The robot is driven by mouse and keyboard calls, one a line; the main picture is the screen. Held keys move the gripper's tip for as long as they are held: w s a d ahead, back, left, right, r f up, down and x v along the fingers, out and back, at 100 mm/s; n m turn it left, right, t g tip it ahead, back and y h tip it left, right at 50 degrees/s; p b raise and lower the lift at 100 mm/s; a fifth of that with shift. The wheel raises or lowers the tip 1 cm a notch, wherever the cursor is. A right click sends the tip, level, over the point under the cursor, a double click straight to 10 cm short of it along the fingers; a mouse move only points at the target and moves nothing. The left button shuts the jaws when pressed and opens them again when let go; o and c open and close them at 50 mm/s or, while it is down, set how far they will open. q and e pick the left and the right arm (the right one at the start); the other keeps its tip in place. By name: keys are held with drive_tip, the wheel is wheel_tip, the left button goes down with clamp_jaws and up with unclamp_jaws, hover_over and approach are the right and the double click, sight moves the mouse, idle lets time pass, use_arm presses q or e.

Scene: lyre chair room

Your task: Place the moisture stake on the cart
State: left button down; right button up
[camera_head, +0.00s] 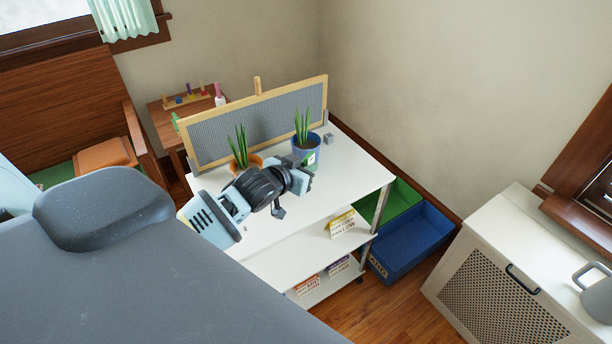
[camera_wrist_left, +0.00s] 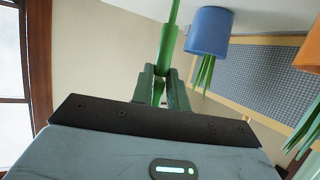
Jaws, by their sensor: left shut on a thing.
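My left gripper (camera_head: 306,178) is above the white cart (camera_head: 352,182), in front of the blue pot. In the left wrist view my left gripper (camera_wrist_left: 165,85) is shut on the green moisture stake (camera_wrist_left: 170,28), whose shaft runs out past the fingertips to the picture's edge. Its far end is out of that view. In the head view the gripper largely hides the stake, and I cannot tell whether it touches the cart. My right gripper is not in view.
A blue pot (camera_head: 314,145) and an orange pot (camera_head: 257,160), both with spiky plants, stand on the cart before a framed grey mesh panel (camera_head: 240,122). Green (camera_head: 400,200) and blue (camera_head: 412,243) bins stand right of the cart.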

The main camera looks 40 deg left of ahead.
use_arm(q)
drive_tip(key=shift+f, duration=1.75)
drive_tip(key=shift+f, duration=0.2)
drive_tip(key=c, duration=1.4)
unclamp_jaws()
drive_tip(key=shift+r, duration=0.2)
drive_tip(key=v, duration=1.2)
drive_tip(key=shift+p, duration=0.3)
